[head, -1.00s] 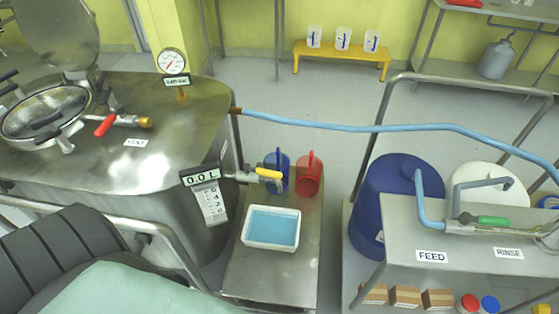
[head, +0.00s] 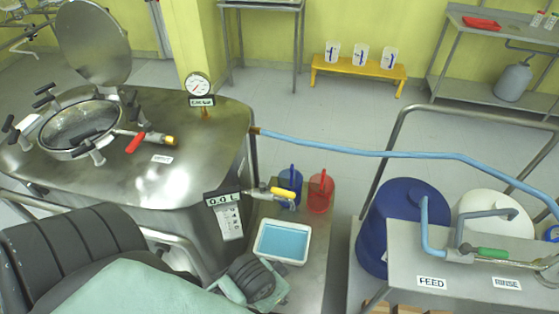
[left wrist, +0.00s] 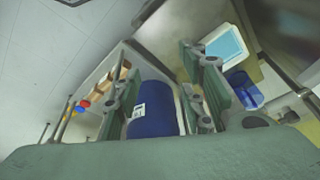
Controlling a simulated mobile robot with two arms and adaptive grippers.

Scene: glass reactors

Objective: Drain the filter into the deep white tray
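The steel filter vessel (head: 180,185) stands at left with its round lid (head: 92,42) raised. Its drain valve has a yellow handle (head: 283,192) lying roughly along the outlet pipe. The deep white tray (head: 281,262) sits on the steel stand below the valve and holds blue liquid; it also shows in the left wrist view (left wrist: 206,41). The display (head: 224,198) reads 0.0 L. My left gripper (head: 258,280) is near the tray's lower left edge, below the valve. In the left wrist view its fingers (left wrist: 165,85) are apart and empty. My right gripper is out of view.
A blue jug (head: 290,188) and a red jug (head: 320,193) stand behind the tray. A blue hose (head: 360,153) runs right from the vessel. A blue drum (head: 400,225) and the FEED/RINSE bench (head: 460,272) are at right. A rail (head: 160,237) crosses the vessel's front.

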